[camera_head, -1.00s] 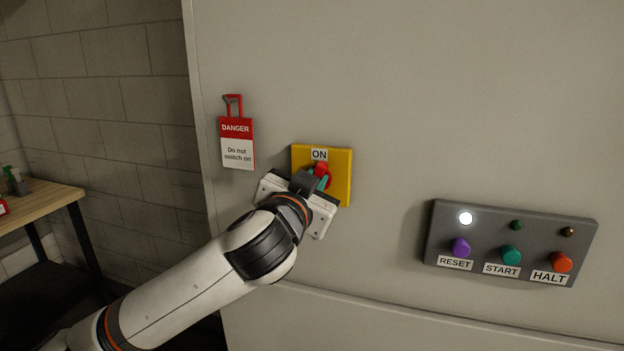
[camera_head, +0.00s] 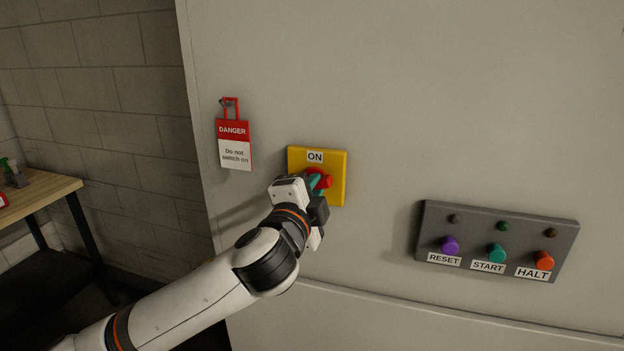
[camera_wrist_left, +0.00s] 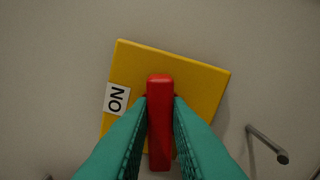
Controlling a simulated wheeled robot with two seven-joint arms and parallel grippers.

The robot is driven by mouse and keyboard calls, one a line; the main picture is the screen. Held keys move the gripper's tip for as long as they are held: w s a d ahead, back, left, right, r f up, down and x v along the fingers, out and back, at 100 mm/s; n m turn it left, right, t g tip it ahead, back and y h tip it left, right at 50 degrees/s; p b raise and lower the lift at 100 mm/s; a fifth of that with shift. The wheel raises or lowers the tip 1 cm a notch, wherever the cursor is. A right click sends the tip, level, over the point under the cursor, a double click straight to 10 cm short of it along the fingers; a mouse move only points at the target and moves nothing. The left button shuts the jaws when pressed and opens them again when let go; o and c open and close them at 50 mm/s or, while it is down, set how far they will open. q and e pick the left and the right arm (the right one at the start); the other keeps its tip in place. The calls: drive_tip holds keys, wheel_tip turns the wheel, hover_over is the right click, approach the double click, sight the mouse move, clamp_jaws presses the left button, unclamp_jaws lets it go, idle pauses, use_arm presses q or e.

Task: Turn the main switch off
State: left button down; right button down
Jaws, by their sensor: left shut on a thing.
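The main switch is a yellow plate (camera_head: 335,163) on the grey cabinet, with an ON label (camera_head: 315,157) at its top. Its red handle (camera_head: 326,181) lies roughly sideways, turned away from the label, and is partly hidden by my gripper. My left gripper (camera_head: 316,183) is at the switch with its teal fingers around the handle. In the left wrist view the fingers (camera_wrist_left: 160,104) press on both sides of the red handle (camera_wrist_left: 160,120), and the label (camera_wrist_left: 116,98) is off to the handle's left. My right gripper is not in view.
A grey panel (camera_head: 470,220) with RESET, START and HALT buttons is on the right, all lamps dark. A wooden table (camera_head: 45,195) stands at far left.

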use_arm(q)
drive_tip(key=shift+f+m+p, duration=0.15)
drive_tip(key=shift+m+p, duration=0.55)
drive_tip(key=shift+m, duration=0.8)
drive_tip(key=shift+f, duration=0.1)
drive_tip(key=c, duration=1.4)
unclamp_jaws()
drive_tip(key=shift+o, duration=0.2)
drive_tip(key=b+v, duration=0.3)
drive_tip(key=v, duration=0.9)
